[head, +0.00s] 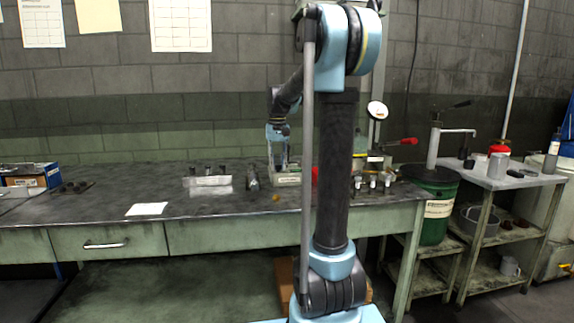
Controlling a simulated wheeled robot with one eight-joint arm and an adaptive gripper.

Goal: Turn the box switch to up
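My gripper (279,160) hangs over the back of the workbench (245,231), pointing down. It is small in the head view, and I cannot tell whether its fingers are open or shut. A pale box-like thing (288,179) stands on the bench just below and beside the fingertips. I cannot tell whether they touch it, or whether it is the box switch. No switch lever or its position can be made out. My arm hides part of the bench to the right of the gripper.
A pale holder (208,181) with dark pieces stands left of the gripper. A white paper (147,209) lies near the front edge. A row of valve-like fittings (373,181) is at the bench's right end. A green bucket (437,205) stands farther right.

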